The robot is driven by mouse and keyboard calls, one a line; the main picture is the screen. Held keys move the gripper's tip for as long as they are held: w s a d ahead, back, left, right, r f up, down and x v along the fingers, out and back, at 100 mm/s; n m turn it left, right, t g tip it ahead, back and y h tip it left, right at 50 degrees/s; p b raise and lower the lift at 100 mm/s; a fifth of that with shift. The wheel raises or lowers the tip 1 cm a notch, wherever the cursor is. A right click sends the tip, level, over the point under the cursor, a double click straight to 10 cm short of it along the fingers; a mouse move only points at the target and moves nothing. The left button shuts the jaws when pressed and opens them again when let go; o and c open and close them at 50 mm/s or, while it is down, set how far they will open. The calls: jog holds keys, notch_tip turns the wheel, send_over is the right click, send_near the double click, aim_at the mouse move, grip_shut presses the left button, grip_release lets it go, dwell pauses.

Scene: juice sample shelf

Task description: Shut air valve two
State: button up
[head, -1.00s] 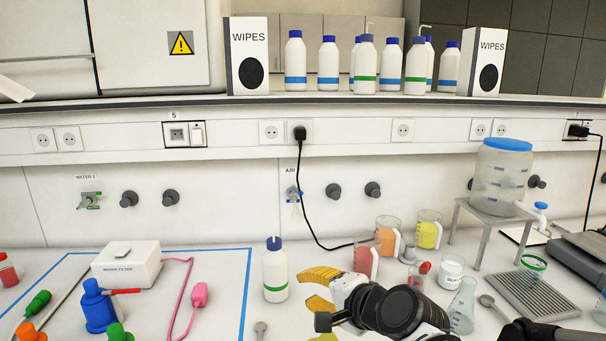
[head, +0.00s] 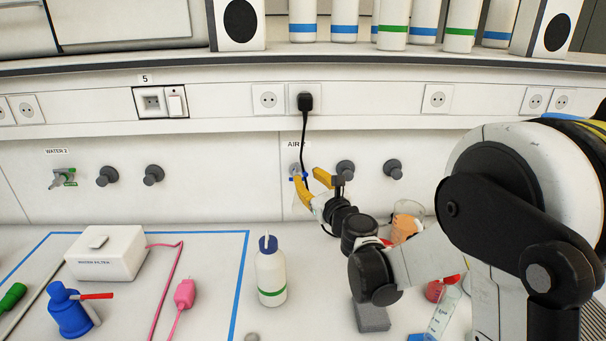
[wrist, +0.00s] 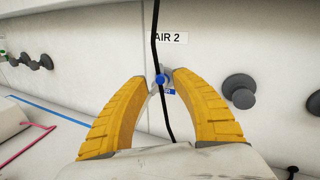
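Air valve two is a small grey wall valve with blue parts (wrist: 160,79), below the "AIR 2" label (wrist: 170,38) in the wrist view. In the head view the valve (head: 296,168) is partly hidden by my gripper and a cable. My gripper (head: 308,174) has yellow fingers and reaches toward the wall at the valve. In the wrist view the gripper (wrist: 161,77) is open, with the valve showing between its fingertips. I cannot tell whether either finger touches it. The lever's exact angle is unclear.
A black power cable (wrist: 155,30) hangs down in front of the valve and passes between my fingers. Dark wall knobs (head: 345,169) sit just right of the valve. A white bottle with a green band (head: 271,275) stands on the bench below. A water valve (head: 63,178) is further left.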

aim_at(303, 171)
jog(key=shift+b+x, duration=0.3)
jog(key=shift+x, duration=1.65)
grip_shut()
